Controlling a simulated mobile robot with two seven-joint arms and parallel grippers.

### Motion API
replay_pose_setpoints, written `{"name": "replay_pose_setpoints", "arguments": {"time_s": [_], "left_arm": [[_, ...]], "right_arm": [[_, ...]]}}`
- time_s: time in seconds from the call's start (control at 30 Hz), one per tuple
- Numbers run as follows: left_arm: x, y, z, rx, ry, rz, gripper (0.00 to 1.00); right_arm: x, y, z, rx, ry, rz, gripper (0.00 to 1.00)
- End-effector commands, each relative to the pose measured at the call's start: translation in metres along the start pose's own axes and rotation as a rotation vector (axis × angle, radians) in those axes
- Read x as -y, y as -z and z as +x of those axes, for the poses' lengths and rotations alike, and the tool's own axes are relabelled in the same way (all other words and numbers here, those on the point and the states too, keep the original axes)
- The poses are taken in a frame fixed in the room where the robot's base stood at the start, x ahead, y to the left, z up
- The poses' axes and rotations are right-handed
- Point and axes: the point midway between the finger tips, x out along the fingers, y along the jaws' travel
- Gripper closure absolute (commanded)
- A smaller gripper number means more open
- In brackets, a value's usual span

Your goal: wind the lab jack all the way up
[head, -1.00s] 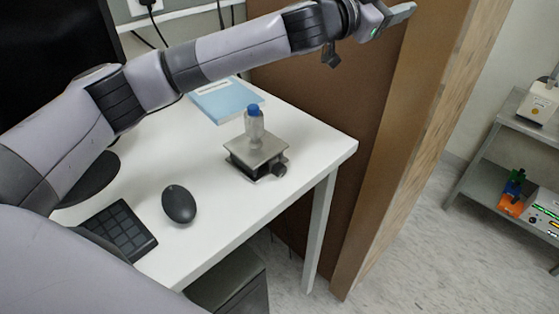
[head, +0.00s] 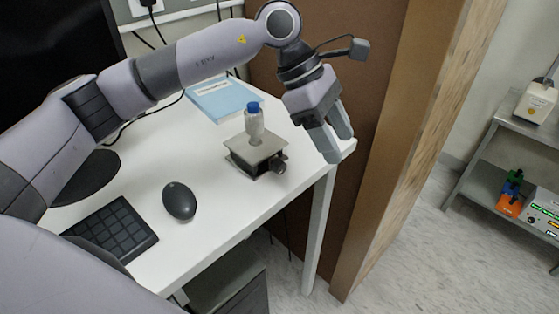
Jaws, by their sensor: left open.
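The lab jack (head: 243,155) is a low metal stand on the white desk near its right corner. Its top plate is close to its base, so it stands low. A dark round knob (head: 279,166) sticks out on its right side. A clear bottle with a blue cap (head: 254,125) stands upright on the top plate. My left gripper (head: 336,147) is open and empty, pointing down above the desk's right corner, to the right of the knob and apart from it. My right gripper is not in view.
The white desk (head: 215,225) also holds a blue book (head: 222,101) behind the jack, a black mouse (head: 179,201) and a keyboard (head: 112,232). A brown wooden panel (head: 385,150) stands just right of the desk. A grey shelf (head: 480,175) stands far right.

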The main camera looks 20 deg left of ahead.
Motion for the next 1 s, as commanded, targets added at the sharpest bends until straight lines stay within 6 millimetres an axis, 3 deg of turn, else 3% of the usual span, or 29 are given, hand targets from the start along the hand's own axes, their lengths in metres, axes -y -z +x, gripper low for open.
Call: {"name": "replay_pose_setpoints", "arguments": {"time_s": [0.1, 0.3, 0.47, 0.8, 1.0], "left_arm": [[0.0, 0.048, -0.007, -0.242, 0.007, 0.165, 0.43], [0.001, 0.093, -0.026, -0.49, 0.05, 0.302, 0.43], [0.002, 0.105, -0.027, -0.54, 0.066, 0.325, 0.43], [0.001, 0.13, 0.015, -0.539, 0.067, 0.323, 0.43], [-0.001, 0.137, 0.029, -0.537, 0.063, 0.324, 0.43]], "right_arm": [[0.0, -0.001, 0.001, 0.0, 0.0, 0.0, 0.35], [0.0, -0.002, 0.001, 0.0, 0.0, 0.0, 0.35], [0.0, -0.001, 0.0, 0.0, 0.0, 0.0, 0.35], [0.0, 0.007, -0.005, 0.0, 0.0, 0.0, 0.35], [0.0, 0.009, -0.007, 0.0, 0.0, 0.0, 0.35]]}}
